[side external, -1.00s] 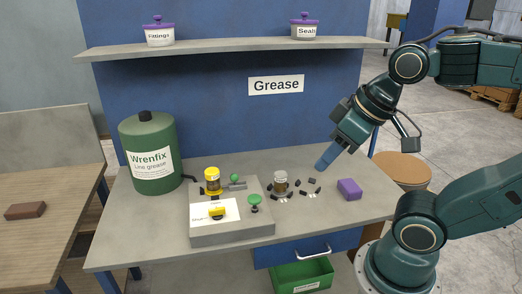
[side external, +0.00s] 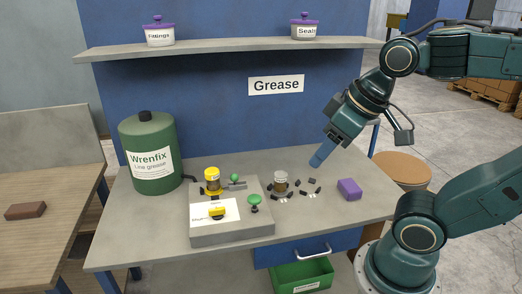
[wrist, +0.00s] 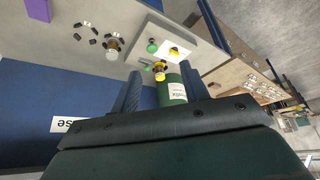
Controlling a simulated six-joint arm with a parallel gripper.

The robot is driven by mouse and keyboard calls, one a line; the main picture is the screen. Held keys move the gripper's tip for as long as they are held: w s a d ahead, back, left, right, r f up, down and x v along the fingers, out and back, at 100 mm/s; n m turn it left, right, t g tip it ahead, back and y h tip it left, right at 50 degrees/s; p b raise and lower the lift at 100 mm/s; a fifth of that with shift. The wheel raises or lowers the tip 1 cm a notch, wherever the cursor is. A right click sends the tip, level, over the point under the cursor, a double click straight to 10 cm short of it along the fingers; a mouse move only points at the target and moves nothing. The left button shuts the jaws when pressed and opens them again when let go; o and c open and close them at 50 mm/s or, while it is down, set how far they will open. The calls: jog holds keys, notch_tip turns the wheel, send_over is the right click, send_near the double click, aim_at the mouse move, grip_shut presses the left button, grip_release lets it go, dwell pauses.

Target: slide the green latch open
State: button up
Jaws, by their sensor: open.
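A grey fixture block (side external: 232,231) stands on the bench. At its back is a small green knob (side external: 235,177) beside a grey bar, which looks like the green latch. A larger green mushroom knob (side external: 254,200) stands at the block's right side; a green knob also shows in the wrist view (wrist: 152,47). My gripper (side external: 316,163) is open and empty, above the bench to the right of and behind the block, apart from everything. In the wrist view its two fingers (wrist: 163,76) are spread. The latch's exact slide position is too small to tell.
A yellow-collared jar (side external: 213,182) and a yellow handle (side external: 217,212) are on the block. A clear jar (side external: 280,182) with several dark pieces and a purple block (side external: 349,189) lie to the right. A green Wrenfix can (side external: 153,155) stands left. A shelf (side external: 235,48) overhangs the back.

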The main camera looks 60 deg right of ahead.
jog(key=w+d+r+g+h, duration=0.1)
jog(key=w+d+r, duration=0.1)
jog(key=w, duration=0.7)
jog(key=g+h, duration=0.3)
jog(key=g, duration=0.1)
send_over(233, 175)
jog(key=a, duration=0.5)
notch_tip(233, 175, down, 11)
jog(key=shift+f, duration=0.2)
jog(key=x, duration=1.3)
jog(key=shift+s+f, duration=0.2)
jog(key=shift+f, duration=0.2)
jog(key=shift+c, duration=0.5)
